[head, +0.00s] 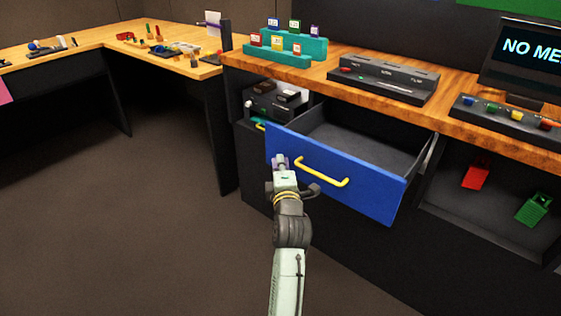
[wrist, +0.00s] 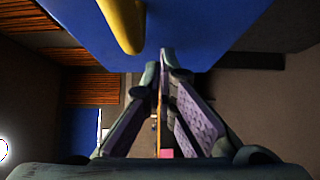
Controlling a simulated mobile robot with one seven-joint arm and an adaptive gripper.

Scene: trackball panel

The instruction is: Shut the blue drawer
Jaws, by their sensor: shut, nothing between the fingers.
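The blue drawer (head: 375,186) stands pulled out under the wooden worktop, with its dark inside open to view. A yellow bar handle (head: 322,172) runs across its front. My gripper (head: 280,163) is in front of the left part of the drawer front, left of the handle. In the wrist view the blue front (wrist: 205,30) fills the top and the handle (wrist: 124,22) is close by. My gripper's fingers (wrist: 165,60) are together and empty, with their tips at or very near the blue front. I cannot tell whether they touch it.
The worktop (head: 455,118) above carries a grey switch panel (head: 382,78) and a teal rack (head: 287,46). An open bay at the right holds a red pedal (head: 476,176) and a green pedal (head: 534,208). The floor (head: 150,210) to the left is clear.

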